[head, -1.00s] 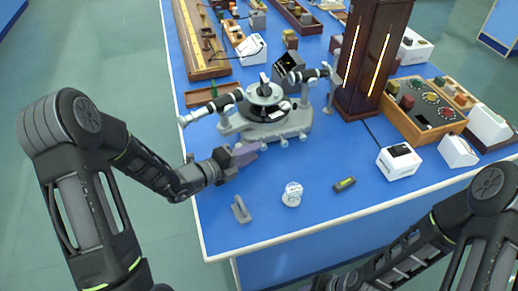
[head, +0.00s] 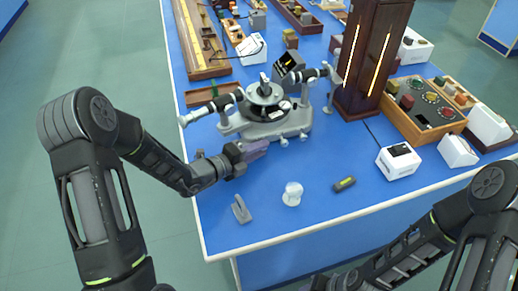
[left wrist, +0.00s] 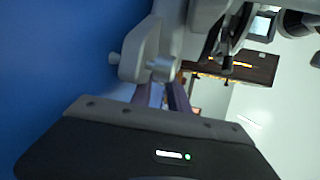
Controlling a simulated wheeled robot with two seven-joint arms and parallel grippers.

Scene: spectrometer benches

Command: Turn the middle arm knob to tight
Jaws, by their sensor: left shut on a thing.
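The spectrometer (head: 247,128), a grey metal instrument with a round black table and side tubes, stands on the blue bench. Small silver knobs line its front edge; one knob (head: 284,142) shows just right of my left gripper, with another knob (head: 303,136) farther right. My left gripper (head: 262,146) is at the front left of the base, its purple fingers shut on a knob there that they hide in the head view. My right gripper is out of view.
A white round piece (head: 292,194), a grey bracket (head: 241,209) and a dark level with a yellow vial (head: 344,184) lie in front. A white box (head: 398,161) and a dark wooden lamp tower (head: 371,55) stand right. The front bench surface is mostly clear.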

